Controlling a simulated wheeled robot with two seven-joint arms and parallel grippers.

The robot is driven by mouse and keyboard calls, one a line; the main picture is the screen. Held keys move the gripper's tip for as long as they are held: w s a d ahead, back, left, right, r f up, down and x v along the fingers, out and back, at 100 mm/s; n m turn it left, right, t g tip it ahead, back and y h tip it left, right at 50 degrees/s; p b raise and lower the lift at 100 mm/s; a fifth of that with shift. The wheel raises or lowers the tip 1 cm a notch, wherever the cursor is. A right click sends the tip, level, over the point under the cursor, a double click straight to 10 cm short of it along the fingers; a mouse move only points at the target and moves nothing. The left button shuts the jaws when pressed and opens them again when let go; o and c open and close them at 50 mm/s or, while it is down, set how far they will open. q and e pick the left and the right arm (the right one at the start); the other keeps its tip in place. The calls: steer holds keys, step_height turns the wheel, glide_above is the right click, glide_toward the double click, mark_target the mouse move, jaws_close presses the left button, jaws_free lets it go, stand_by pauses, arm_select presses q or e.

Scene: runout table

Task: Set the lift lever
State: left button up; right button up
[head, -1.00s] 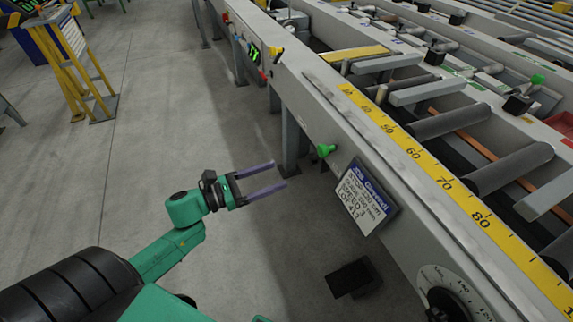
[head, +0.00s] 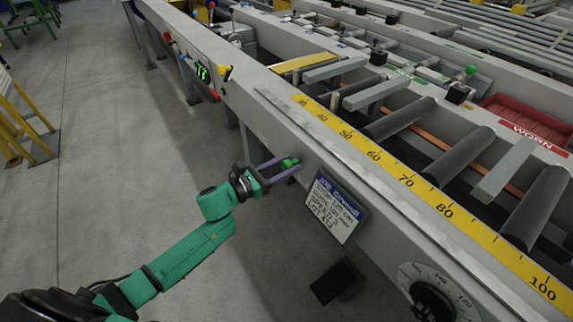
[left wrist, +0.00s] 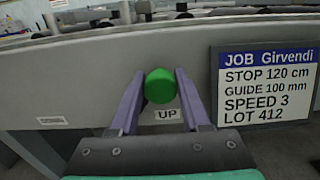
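The lift lever has a green knob (head: 289,163) on the side face of the runout table (head: 300,140). In the left wrist view the green knob (left wrist: 160,86) stands just above a label reading UP, with a second label, hard to read, further left. My left gripper (head: 281,169) is open, its two purple fingers on either side of the knob. In the left wrist view the left gripper (left wrist: 158,100) has a finger close by each side of the knob; I cannot tell whether they touch it. My right gripper is not in view.
A job card (head: 336,206) right of the knob reads STOP 120 cm, GUIDE 100 mm, SPEED 3, LOT 412. A round dial (head: 432,297) sits nearer on the same face. A yellow scale (head: 407,182) runs along the top.

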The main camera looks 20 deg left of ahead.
arm_select(q)
jaws_close()
stand_by(1.1)
